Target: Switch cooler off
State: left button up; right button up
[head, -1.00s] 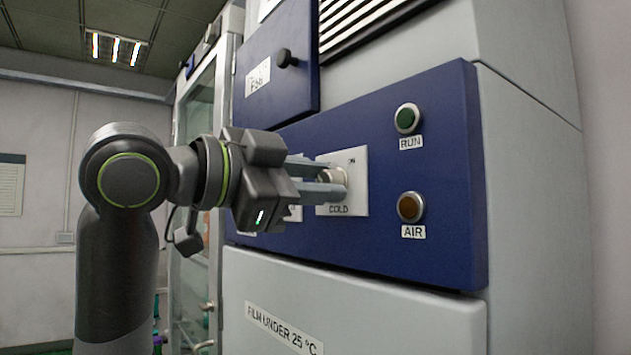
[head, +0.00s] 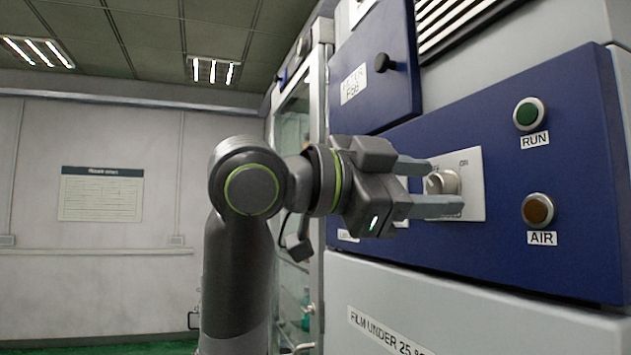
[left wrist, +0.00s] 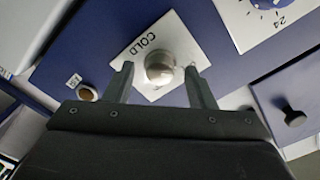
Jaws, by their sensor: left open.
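The cooler switch is a round metallic knob (head: 443,182) on a white plate (head: 472,187) on the blue panel. The plate bears an ON mark at its upper right in the head view. In the left wrist view the knob (left wrist: 160,67) sits on the plate (left wrist: 178,38) marked COLD. My left gripper (head: 446,187) is open, its fingers on either side of the knob. The left wrist view also shows the gripper (left wrist: 158,69) with a gap at each side of the knob. The lower finger hides part of the plate. Which way the knob points is unclear. My right gripper is out of view.
The green RUN button (head: 528,114) and brown AIR button (head: 537,210) are right of the plate. A small blue door (head: 375,85) with a black knob (head: 382,62) projects above left. A dial (left wrist: 265,8) is beside the plate. A glass-door cabinet (head: 318,190) stands left.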

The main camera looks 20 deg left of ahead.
pick_arm(q)
jog(key=b+v, duration=0.4)
jog(key=v, duration=1.3)
